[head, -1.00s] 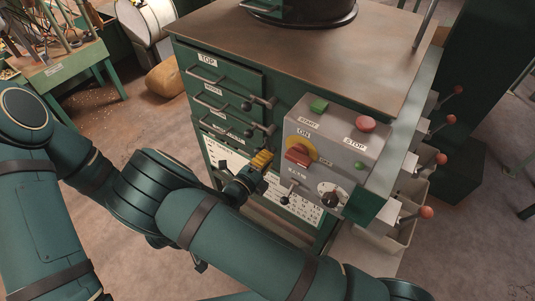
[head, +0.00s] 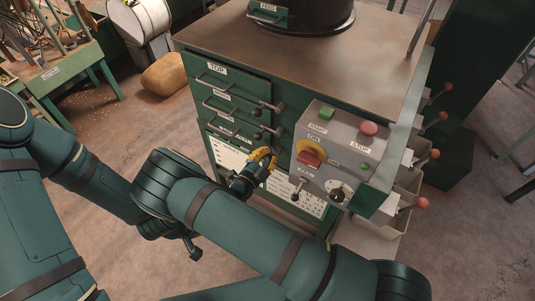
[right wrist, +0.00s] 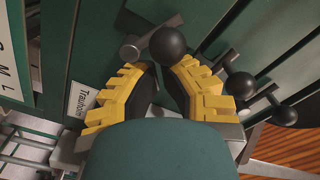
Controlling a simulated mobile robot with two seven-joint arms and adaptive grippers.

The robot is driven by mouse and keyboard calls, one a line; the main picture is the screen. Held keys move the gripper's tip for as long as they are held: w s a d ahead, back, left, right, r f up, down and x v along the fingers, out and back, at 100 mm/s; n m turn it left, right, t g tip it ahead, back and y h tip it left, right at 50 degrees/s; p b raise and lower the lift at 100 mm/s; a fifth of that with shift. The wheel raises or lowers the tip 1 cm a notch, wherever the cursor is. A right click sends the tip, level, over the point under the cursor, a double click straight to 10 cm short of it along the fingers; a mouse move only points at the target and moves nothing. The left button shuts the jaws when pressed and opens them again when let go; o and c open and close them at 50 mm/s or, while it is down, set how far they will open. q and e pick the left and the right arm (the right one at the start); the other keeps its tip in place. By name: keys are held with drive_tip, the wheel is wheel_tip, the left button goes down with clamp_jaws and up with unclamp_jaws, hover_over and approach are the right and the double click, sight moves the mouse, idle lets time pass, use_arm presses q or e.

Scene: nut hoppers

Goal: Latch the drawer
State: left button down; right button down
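The green cabinet (head: 225,90) has a stack of drawers with bar handles; the uppermost is labelled TOP. Latch levers with black ball knobs stand at the drawers' right side, such as the upper one (head: 278,108). My right gripper (head: 269,159) has yellow fingers and is beside the lowest drawer's right end, left of the control box. In the right wrist view its fingers (right wrist: 159,76) are apart, with a black ball knob (right wrist: 171,43) just past the tips. I cannot tell whether they touch it. Two more knobs lie to the right. My left gripper does not show.
The grey control box (head: 335,150), with buttons and a red-yellow switch, sits close to the right of my right gripper. Bins with red-balled levers (head: 421,203) stand on the cabinet's right side. A sack (head: 166,75) lies on the floor at the left.

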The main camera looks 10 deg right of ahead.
drive_tip(key=shift+w+a+f, duration=0.2)
drive_tip(key=shift+w+a, duration=0.1)
drive_tip(key=shift+a, duration=0.05)
idle(0.4)
drive_tip(key=shift+s, duration=0.1)
idle(1.3)
